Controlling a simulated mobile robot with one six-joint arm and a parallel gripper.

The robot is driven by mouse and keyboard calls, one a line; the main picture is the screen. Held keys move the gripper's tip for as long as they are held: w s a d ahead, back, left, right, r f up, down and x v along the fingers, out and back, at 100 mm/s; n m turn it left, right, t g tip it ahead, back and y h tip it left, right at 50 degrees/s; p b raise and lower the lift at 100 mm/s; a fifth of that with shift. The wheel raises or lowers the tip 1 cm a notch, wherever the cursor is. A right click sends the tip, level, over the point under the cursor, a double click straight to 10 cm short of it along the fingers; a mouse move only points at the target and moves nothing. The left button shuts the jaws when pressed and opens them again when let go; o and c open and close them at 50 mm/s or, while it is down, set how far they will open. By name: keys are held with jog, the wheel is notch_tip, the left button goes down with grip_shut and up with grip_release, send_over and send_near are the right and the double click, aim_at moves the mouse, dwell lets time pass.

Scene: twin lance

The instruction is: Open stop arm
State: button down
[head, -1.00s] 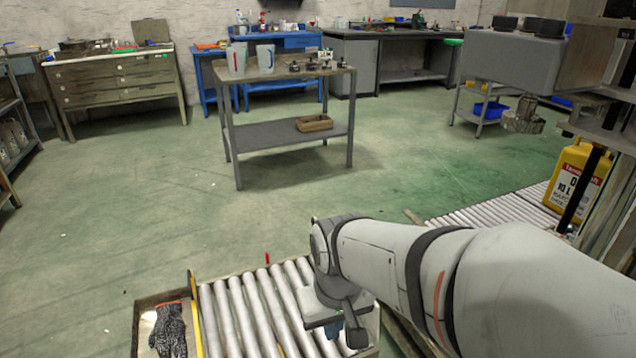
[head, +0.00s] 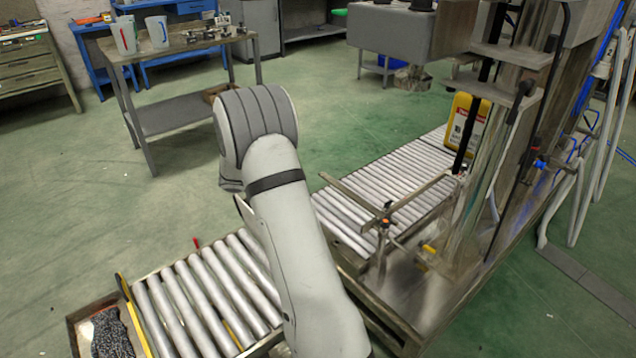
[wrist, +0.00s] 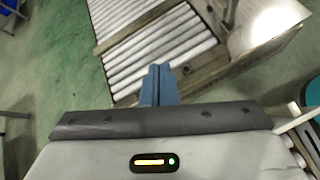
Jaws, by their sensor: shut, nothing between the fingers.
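A flat metal bar (head: 418,197) lies across the far roller conveyor (head: 375,180), joined to a second bar (head: 352,195) at a small post with an orange mark near the conveyor's edge. This looks like the stop arm; I cannot tell which bar is the moving one. In the wrist view a bar (wrist: 140,27) also crosses the rollers, beyond my gripper. My gripper (wrist: 160,70) shows as two blue fingers pressed together, empty and apart from the bar. In the head view my arm hides the gripper.
A yellow jug (head: 467,125) stands at the conveyor's far end beside a machine frame with hoses. A nearer roller section (head: 190,310) has a yellow-edged side and a box holding a dark glove (head: 110,335). A table (head: 185,48) with two jugs stands behind. Green floor is open at left.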

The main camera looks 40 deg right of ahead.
jog(key=w+d+f+n+t+h+p, duration=0.1)
jog(key=w+d+f+n+t+h, duration=0.15)
jog(key=w+d+f+n, duration=0.4)
jog(key=w+b+x, duration=0.1)
jog(key=b+x, duration=0.1)
jog(key=x, duration=0.8)
jog(key=shift+a+f+m+h, duration=0.15)
jog(key=shift+f+m+h, duration=0.1)
jog(key=shift+m+h, duration=0.1)
jog(key=shift+w, duration=0.15)
